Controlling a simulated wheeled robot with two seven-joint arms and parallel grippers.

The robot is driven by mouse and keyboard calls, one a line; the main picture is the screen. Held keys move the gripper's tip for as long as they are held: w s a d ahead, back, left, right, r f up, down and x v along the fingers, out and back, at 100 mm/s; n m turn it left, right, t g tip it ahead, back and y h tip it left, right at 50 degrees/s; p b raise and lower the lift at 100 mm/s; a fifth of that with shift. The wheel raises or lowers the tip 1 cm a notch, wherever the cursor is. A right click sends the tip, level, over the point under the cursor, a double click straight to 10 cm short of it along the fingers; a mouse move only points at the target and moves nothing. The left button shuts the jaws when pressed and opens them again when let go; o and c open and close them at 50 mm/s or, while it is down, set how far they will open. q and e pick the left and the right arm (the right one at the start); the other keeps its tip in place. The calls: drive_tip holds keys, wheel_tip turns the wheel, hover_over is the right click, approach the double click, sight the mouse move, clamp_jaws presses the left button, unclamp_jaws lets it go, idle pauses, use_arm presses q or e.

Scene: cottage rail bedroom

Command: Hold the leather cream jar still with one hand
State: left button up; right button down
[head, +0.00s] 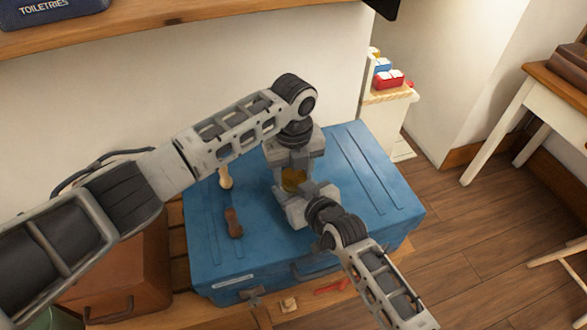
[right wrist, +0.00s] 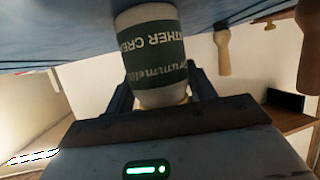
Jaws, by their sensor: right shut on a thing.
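The leather cream jar (right wrist: 158,50) has a white body and a dark green label, shown upside down in the right wrist view. In the head view, only an amber-brown part of the jar (head: 292,180) shows between my grippers, above the blue suitcase (head: 375,205). My right gripper (head: 296,202) comes in from the lower right and is shut on the jar; its fingers flank the jar in the right wrist view (right wrist: 163,90). My left gripper (head: 291,168) points down right over the jar's top. Its fingertips are mostly hidden, so I cannot tell its opening or contact.
A brown case (head: 130,270) stands at left. A red item (head: 332,287) lies on the bench edge. The suitcase's right side is clear.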

use_arm(q)
drive_tip(key=c, duration=0.4)
drive_tip(key=n, duration=1)
drive_tip(key=o, duration=1.1)
